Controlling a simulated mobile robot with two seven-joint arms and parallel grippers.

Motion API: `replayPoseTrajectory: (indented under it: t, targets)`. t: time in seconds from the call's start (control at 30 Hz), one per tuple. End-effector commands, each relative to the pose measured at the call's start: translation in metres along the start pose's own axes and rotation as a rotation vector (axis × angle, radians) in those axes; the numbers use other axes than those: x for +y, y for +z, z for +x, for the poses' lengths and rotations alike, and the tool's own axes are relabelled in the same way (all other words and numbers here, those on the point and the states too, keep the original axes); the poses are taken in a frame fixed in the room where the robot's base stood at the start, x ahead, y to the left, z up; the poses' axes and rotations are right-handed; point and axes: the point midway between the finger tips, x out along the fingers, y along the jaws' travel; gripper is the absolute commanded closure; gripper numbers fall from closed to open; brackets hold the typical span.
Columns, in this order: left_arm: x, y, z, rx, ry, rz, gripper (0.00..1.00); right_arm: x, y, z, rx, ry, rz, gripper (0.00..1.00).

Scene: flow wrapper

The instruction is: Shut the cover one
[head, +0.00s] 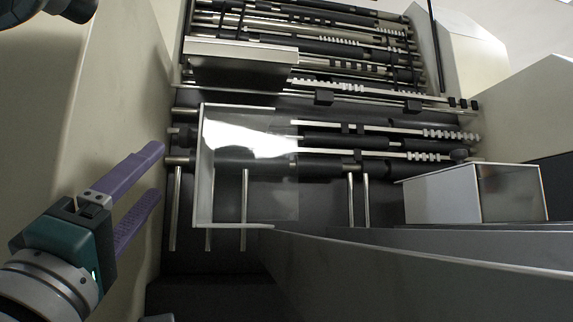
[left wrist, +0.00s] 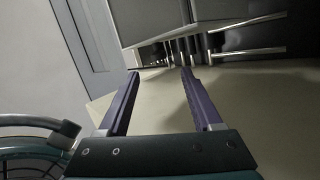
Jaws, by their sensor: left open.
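A clear cover (head: 245,190) with a pale frame along its left side shows in the middle of the head view, in front of the machine's rollers. A bright reflection lies on its upper part. I cannot tell from this angle how far it stands open, and no label shows. My left gripper (head: 157,172) has purple fingers. It is open and empty, left of the cover's framed edge and apart from it. In the left wrist view its fingers (left wrist: 160,76) are spread, with nothing between them. My right gripper is not in view.
Rollers and metal bars (head: 340,65) fill the back of the machine. A metal box (head: 440,196) sits at the right. A beige machine wall (head: 115,110) stands beside my left gripper. A long grey panel (head: 400,270) crosses the lower right.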

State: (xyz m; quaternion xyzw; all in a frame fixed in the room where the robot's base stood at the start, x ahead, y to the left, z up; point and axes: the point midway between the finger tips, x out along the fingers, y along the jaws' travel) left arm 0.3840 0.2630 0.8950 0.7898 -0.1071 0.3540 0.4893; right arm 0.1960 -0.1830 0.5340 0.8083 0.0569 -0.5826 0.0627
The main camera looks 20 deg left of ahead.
Motion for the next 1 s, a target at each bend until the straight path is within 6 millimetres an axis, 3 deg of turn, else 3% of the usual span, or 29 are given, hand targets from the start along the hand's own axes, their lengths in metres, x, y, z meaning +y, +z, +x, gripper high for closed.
replayPoseTrajectory:
  t: [0.6,1.0]
  targets:
    - [0.001,0.0,0.1,0.0,0.002,0.001,0.34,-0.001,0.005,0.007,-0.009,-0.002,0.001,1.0]
    - [0.001,0.0,0.116,-0.001,-0.001,0.002,0.34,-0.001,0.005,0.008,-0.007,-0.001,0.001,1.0]
